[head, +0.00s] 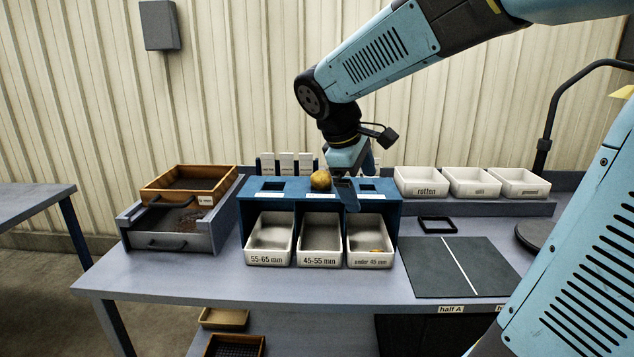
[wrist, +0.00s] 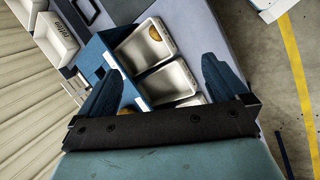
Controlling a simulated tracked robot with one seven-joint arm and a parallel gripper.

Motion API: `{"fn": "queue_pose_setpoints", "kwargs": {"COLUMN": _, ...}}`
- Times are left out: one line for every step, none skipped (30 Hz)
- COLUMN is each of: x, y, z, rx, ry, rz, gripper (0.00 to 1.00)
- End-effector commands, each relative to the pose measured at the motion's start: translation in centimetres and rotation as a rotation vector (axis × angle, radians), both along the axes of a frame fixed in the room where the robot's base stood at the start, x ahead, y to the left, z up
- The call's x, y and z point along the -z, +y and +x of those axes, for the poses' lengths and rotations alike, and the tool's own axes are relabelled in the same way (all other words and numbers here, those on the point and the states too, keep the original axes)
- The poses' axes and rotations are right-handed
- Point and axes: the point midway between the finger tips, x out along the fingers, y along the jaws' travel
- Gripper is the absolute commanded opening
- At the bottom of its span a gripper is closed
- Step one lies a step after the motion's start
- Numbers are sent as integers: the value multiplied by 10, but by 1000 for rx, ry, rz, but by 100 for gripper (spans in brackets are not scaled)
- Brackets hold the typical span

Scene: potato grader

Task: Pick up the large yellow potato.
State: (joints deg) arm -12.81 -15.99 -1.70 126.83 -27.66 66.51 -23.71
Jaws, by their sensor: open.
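The large yellow potato (head: 320,180) sits on top of the blue sizing box (head: 277,213), above the middle bin. In the head view, my gripper (head: 350,186) is just right of the potato, low over the box top. In the wrist view, my gripper (wrist: 160,70) has its two dark blue fingers wide apart with nothing held. A yellow-brown patch of the potato (wrist: 129,93) shows beside the left finger there, mostly hidden by the finger and gripper body. I cannot tell whether the finger touches it.
Three white bins sit below: 55-65 mm (head: 269,258), 45-55 mm (head: 320,260) and under 45 mm (head: 369,261), which holds a small yellow potato (wrist: 154,33). A wooden tray (head: 160,194) stands left. The rotten bin (head: 416,190) and two others stand right, behind a dark mat (head: 480,284).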

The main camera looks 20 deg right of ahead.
Motion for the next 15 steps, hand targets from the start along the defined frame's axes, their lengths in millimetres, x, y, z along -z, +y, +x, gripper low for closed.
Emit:
{"fn": "queue_pose_setpoints", "kwargs": {"x": 2, "y": 4, "z": 15, "rx": -51, "ry": 40, "rz": -50, "gripper": 100}}
{"fn": "queue_pose_setpoints", "kwargs": {"x": 2, "y": 6, "z": 22, "rx": -82, "ry": 63, "rz": -81, "gripper": 100}}
{"fn": "queue_pose_setpoints", "kwargs": {"x": 2, "y": 8, "z": 33, "rx": -123, "ry": 93, "rz": -123, "gripper": 100}}
{"fn": "queue_pose_setpoints", "kwargs": {"x": 3, "y": 10, "z": 41, "rx": -153, "ry": 116, "rz": -154, "gripper": 100}}
{"fn": "queue_pose_setpoints", "kwargs": {"x": 3, "y": 12, "z": 49, "rx": -182, "ry": 139, "rz": -186, "gripper": 100}}
{"fn": "queue_pose_setpoints", "kwargs": {"x": 4, "y": 16, "z": 60, "rx": -222, "ry": 169, "rz": -229, "gripper": 100}}
{"fn": "queue_pose_setpoints", "kwargs": {"x": 4, "y": 19, "z": 68, "rx": -251, "ry": 191, "rz": -261, "gripper": 100}}
{"fn": "queue_pose_setpoints", "kwargs": {"x": 5, "y": 22, "z": 76, "rx": -281, "ry": 214, "rz": -293, "gripper": 100}}
{"fn": "queue_pose_setpoints", "kwargs": {"x": 6, "y": 27, "z": 88, "rx": -319, "ry": 244, "rz": -336, "gripper": 100}}
{"fn": "queue_pose_setpoints", "kwargs": {"x": 8, "y": 30, "z": 96, "rx": -345, "ry": 267, "rz": -368, "gripper": 100}}
{"fn": "queue_pose_setpoints", "kwargs": {"x": 9, "y": 35, "z": 104, "rx": -375, "ry": 289, "rz": -400, "gripper": 100}}
{"fn": "queue_pose_setpoints", "kwargs": {"x": 10, "y": 40, "z": 115, "rx": -410, "ry": 319, "rz": -445, "gripper": 100}}
{"fn": "queue_pose_setpoints", "kwargs": {"x": 11, "y": 45, "z": 123, "rx": -436, "ry": 340, "rz": -478, "gripper": 100}}
{"fn": "queue_pose_setpoints", "kwargs": {"x": 13, "y": 50, "z": 131, "rx": -464, "ry": 363, "rz": -511, "gripper": 100}}
{"fn": "queue_pose_setpoints", "kwargs": {"x": 15, "y": 57, "z": 142, "rx": -497, "ry": 391, "rz": -554, "gripper": 100}}
